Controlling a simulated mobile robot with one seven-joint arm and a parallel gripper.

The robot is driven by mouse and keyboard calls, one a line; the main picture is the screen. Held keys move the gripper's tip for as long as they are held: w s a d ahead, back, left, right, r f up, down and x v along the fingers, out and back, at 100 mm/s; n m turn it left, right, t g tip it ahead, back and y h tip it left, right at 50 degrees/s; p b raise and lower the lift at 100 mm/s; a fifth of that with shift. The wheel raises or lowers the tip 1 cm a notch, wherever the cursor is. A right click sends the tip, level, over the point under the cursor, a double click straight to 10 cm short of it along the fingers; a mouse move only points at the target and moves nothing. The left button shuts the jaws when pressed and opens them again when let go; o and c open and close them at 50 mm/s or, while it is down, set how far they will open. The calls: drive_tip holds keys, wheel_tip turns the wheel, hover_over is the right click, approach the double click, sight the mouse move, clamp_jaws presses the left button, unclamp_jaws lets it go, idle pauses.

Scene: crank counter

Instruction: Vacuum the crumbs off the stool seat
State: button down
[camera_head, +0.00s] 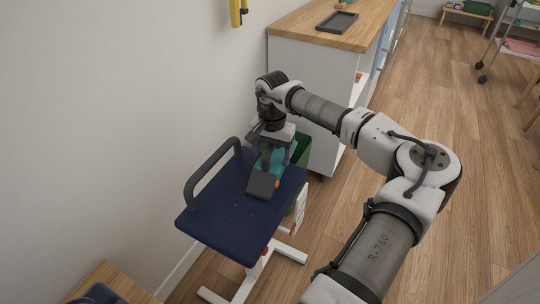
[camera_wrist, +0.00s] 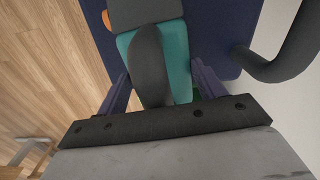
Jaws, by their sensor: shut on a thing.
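The stool (camera_head: 225,222) has a dark blue seat, a grey rail on its left and a white frame. Faint light specks, likely crumbs, show on the seat's middle and front. My gripper (camera_head: 273,150) is above the seat's far right part, shut on a teal handheld vacuum (camera_head: 266,159) with a dark nozzle (camera_head: 262,187) and an orange part. The nozzle points down at the seat; I cannot tell whether it touches. In the wrist view, my fingers (camera_wrist: 160,85) flank the vacuum's dark handle (camera_wrist: 150,65), and the seat (camera_wrist: 222,30) lies beyond it.
A white counter with a wooden top (camera_head: 310,30) stands behind the stool, with a dark tray (camera_head: 338,21) on it. A green bin (camera_head: 304,148) is just behind the seat. The wall is close on the left. A wooden surface (camera_head: 118,280) is at the front left. Floor is open at the right.

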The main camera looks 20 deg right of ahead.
sight(255, 165)
drive_tip(key=shift+w+d+r, duration=0.2)
drive_tip(key=shift+w+d, duration=0.9)
drive_tip(key=shift+d, duration=0.25)
drive_tip(key=shift+w+a+f+p, duration=0.15)
drive_tip(key=shift+w+a+p, duration=0.15)
drive_tip(key=shift+w+a, duration=0.65)
drive_tip(key=shift+s+a, duration=1.2)
drive_tip(key=shift+a, duration=0.3)
drive_tip(key=shift+s+a, duration=0.7)
drive_tip(key=shift+a, duration=0.2)
drive_tip(key=shift+s+a, duration=0.65)
drive_tip(key=shift+a, duration=0.2)
drive_tip(key=shift+s+a, duration=1.15)
drive_tip(key=shift+a, duration=0.3)
drive_tip(key=shift+w+d, duration=0.1)
